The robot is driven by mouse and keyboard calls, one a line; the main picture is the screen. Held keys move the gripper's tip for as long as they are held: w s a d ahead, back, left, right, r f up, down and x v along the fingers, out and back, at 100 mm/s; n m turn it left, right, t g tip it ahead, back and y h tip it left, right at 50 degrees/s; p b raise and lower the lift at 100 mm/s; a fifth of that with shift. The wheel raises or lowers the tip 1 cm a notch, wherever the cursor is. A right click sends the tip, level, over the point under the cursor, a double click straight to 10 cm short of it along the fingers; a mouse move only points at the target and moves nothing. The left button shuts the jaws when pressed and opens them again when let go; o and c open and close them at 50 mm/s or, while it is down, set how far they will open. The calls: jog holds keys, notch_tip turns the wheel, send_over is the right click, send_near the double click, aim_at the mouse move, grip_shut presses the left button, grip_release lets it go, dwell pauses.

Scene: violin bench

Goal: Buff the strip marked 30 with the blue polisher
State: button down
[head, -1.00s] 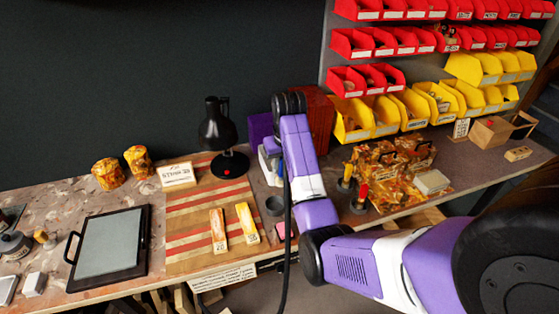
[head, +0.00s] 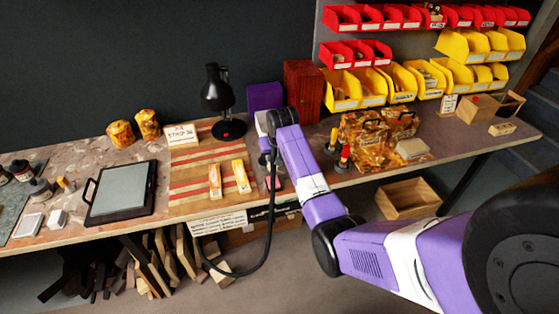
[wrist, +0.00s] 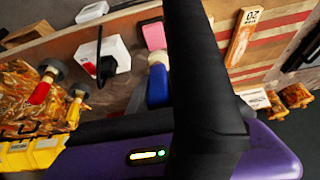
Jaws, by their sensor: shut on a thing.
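The blue polisher (wrist: 157,90), with a tan round end, is in my gripper (wrist: 195,80) in the wrist view. The gripper is shut on it, and a black finger hides part of it. In the head view my arm mostly hides the gripper, right of the strips. Two amber strips lie on the striped board (head: 190,205). The left one (head: 215,181) reads 20 in the wrist view (wrist: 241,40). The right one (head: 241,176) has a label too small to read now; the black finger seems to hide it in the wrist view. A card (head: 181,135) reads STRIP 30.
A black lamp (head: 217,95) stands behind the strips. A pink block (wrist: 153,35) lies near the polisher. Red-handled (wrist: 40,93) and yellow-handled (wrist: 73,110) polishers stand to the right on the bench. A framed grey plate (head: 122,190) lies left of the board.

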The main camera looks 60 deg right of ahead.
aim_at(274, 170)
jog(key=shift+w+d, duration=0.1)
jog(key=shift+f, duration=0.7)
jog(key=shift+f+b, duration=1.45)
jog(key=shift+f, duration=0.85)
jog(key=shift+f, duration=0.6)
jog(key=shift+r, duration=0.1)
notch_tip(274, 170, up, 3)
jog(key=shift+f+p, duration=0.15)
jog(key=shift+p, duration=1)
jog(key=shift+r+p, duration=0.3)
jog(key=shift+r, duration=1.85)
